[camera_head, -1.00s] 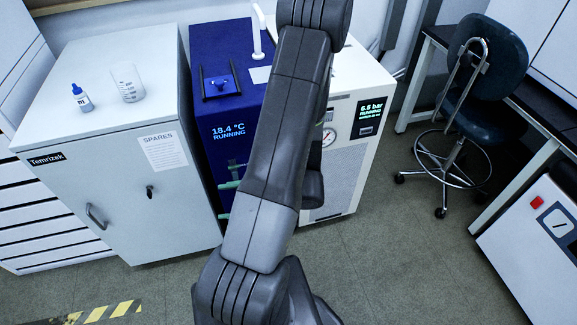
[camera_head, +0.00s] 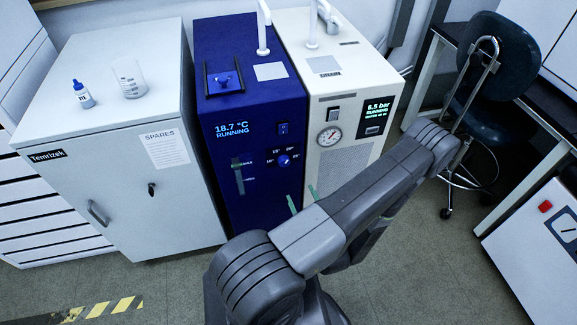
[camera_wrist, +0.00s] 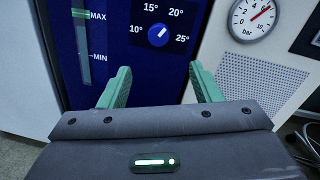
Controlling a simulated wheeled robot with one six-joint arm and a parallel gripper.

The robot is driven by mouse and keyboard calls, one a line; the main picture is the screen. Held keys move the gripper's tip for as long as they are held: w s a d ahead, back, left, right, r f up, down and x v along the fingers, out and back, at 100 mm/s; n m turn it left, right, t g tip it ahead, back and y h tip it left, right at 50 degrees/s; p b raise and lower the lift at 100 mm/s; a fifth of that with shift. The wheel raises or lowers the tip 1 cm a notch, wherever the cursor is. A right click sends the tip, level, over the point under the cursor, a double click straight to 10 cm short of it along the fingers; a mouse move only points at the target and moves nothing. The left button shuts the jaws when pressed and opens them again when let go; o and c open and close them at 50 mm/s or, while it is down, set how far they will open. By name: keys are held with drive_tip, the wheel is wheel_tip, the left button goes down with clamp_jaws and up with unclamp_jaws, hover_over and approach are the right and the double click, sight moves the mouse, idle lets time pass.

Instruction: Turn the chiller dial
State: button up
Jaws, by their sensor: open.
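The chiller (camera_head: 262,195) is the dark blue cabinet in the middle, its display showing about 18.7 °C and RUNNING. Its dial (camera_head: 284,160) is a small blue round knob on the front face, ringed by marks from 10° to 25°. In the wrist view the dial (camera_wrist: 158,36) is unobstructed, and its white line slants to the upper right, roughly toward 20°. My gripper (camera_wrist: 160,74) is open and empty, its green fingers apart and pointing at the chiller front. The dial appears beyond and between the fingertips, not touched. In the head view my gripper (camera_head: 302,198) is below the dial, mostly hidden by my arm.
A dark switch (camera_head: 283,128) is above the dial, and a level gauge (camera_head: 238,176) is left of it. A white cabinet with a pressure gauge (camera_head: 329,136) adjoins at right. A grey spares cabinet (camera_head: 110,190) adjoins at left. A stool (camera_head: 490,70) stands right.

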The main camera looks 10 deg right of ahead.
sight(285, 164)
drive_tip(key=w, duration=0.4)
drive_tip(key=w+a, duration=0.1)
drive_tip(key=w, duration=0.4)
drive_tip(key=w+a+p, duration=0.1)
drive_tip(key=w, duration=0.3)
drive_tip(key=shift+w, duration=0.15)
drive_tip(key=c, duration=1)
